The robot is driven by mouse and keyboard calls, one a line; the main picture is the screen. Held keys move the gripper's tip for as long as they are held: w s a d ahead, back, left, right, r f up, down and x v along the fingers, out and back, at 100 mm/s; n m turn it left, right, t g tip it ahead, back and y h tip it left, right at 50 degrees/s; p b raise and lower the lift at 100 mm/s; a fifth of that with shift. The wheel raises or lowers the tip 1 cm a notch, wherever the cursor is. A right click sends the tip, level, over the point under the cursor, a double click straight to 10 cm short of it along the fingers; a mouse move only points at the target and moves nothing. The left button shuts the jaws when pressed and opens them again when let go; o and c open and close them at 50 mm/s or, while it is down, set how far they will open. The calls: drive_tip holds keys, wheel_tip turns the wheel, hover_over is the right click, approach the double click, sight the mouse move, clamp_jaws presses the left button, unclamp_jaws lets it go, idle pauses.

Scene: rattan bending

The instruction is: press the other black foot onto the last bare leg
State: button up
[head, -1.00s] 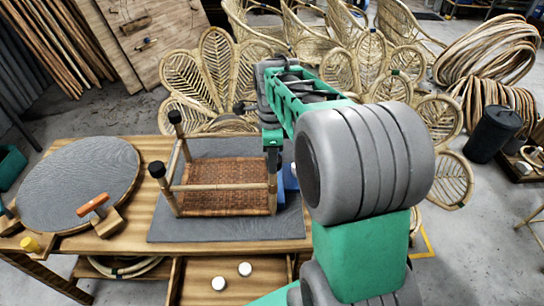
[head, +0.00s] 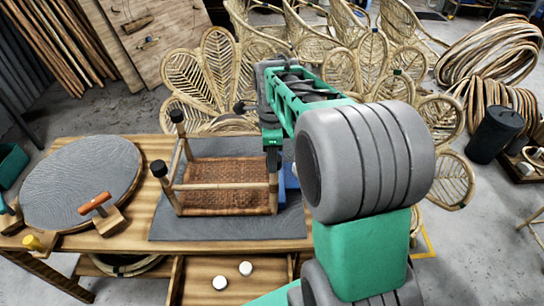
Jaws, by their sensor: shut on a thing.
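A small rattan stool (head: 225,186) lies upside down on a grey mat (head: 185,228), its woven seat down and its legs up. Two legs at the left carry black feet, one at the back (head: 177,116) and one at the front (head: 158,168). My gripper (head: 272,150) points down at the right end of the stool, beside the right-hand legs. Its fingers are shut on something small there. The held thing is too small and too covered to make out. The tops of the right-hand legs are partly hidden by my gripper and arm.
A blue thing (head: 291,182) stands on the mat right of the stool, partly behind my arm. A round grey disc (head: 80,180) and an orange-handled tool (head: 95,203) lie on the bench at left. An open drawer (head: 200,268) in front holds two white round pieces (head: 220,282).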

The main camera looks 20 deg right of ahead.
drive_tip(key=shift+f+b, duration=0.55)
drive_tip(key=shift+f, duration=0.45)
idle(0.8)
drive_tip(key=o, duration=1.4)
